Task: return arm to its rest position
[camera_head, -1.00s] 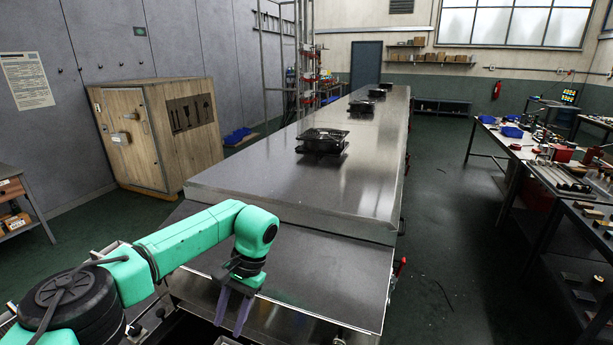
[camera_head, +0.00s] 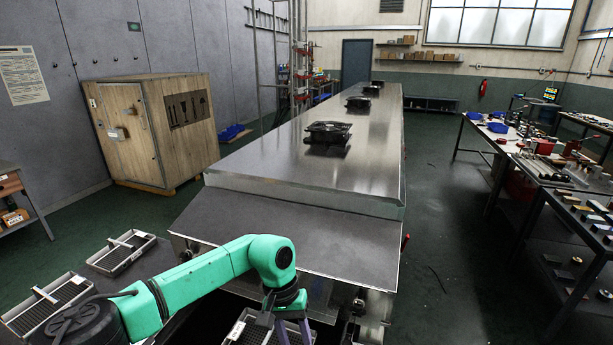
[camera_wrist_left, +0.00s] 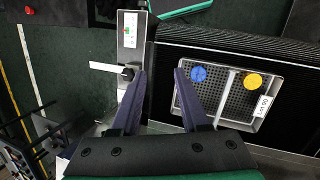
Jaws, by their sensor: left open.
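My left arm, green, comes in from the lower left in the head view. My left gripper (camera_head: 287,335) is at the bottom edge there, in front of the dryer's sloped metal front, and its fingertips are cut off. In the left wrist view its purple fingers (camera_wrist_left: 160,74) are apart with nothing between them. A grey mesh tray (camera_wrist_left: 222,118) with a blue disc (camera_wrist_left: 198,74), a yellow disc (camera_wrist_left: 254,80) and a white label lies beside the right finger, on a black ribbed surface. My right gripper is not in view.
The long steel dryer (camera_head: 300,165) fills the middle, with black fans (camera_head: 328,131) on top. Mesh trays (camera_head: 122,252) lie at lower left. A wooden crate (camera_head: 150,130) stands left. Cluttered workbenches (camera_head: 550,175) stand right, with clear floor between them and the dryer.

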